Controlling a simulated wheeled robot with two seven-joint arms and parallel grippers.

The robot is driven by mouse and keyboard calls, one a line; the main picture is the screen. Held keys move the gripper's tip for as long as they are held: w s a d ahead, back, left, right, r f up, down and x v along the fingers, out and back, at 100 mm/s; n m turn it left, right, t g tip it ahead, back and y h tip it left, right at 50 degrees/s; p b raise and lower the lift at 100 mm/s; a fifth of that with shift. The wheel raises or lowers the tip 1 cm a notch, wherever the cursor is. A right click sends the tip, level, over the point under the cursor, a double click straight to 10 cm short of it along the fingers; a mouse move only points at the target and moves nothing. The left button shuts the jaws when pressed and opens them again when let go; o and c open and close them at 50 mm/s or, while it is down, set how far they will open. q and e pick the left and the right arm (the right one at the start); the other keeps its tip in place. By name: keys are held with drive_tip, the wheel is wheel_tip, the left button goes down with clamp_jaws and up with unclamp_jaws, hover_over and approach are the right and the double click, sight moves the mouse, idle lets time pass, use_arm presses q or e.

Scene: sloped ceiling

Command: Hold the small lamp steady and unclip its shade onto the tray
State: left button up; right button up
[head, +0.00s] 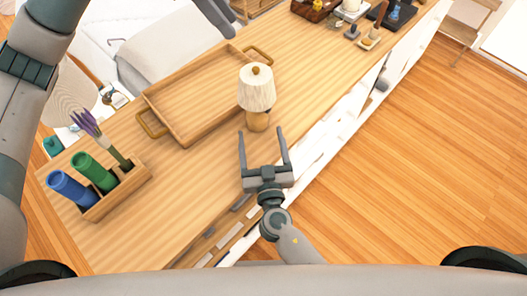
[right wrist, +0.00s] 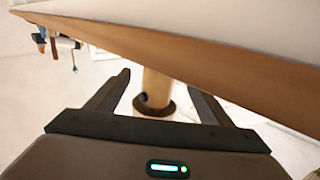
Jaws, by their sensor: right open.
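The small lamp stands upright on the wooden counter, with a round wooden base (head: 257,121) and a cream pleated shade (head: 257,90) topped by a wooden knob. The shade is on the lamp. My right gripper (head: 262,133) is open and empty, its fingertips just short of the base. In the right wrist view the lamp's post (right wrist: 156,85) shows between the fingers, under a wide pale, brown-edged surface that looks like the shade. The wooden tray (head: 190,116), with two handles, lies empty left of the lamp. My left gripper cannot be made out clearly; a grey part is cut off at the top edge.
A wooden holder (head: 122,195) with blue and green cylinders and a purple flower stands at the counter's left end. A dark tray (head: 398,14), a basket (head: 314,9) and small items are at the far end. Bare counter lies between holder and right gripper.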

sight(257, 115)
drive_tip(key=w, duration=0.5)
drive_tip(key=w+a, duration=0.1)
drive_tip(key=w, duration=0.2)
drive_tip(key=shift+w, duration=0.35)
drive_tip(key=c, duration=1.4)
use_arm(q)
drive_tip(key=o, duration=1.3)
drive_tip(key=s+f+m+t+y, duration=0.1)
drive_tip(key=m, duration=0.7)
drive_tip(key=s+d+f+m+t+y, duration=0.1)
drive_tip(key=m, duration=0.8)
drive_tip(key=s+d+f+m+t+y, duration=0.1)
drive_tip(key=f+m, duration=0.1)
drive_tip(key=m, duration=0.6)
drive_tip(key=shift+s+d+m, duration=0.15)
drive_tip(key=shift+m, duration=0.25)
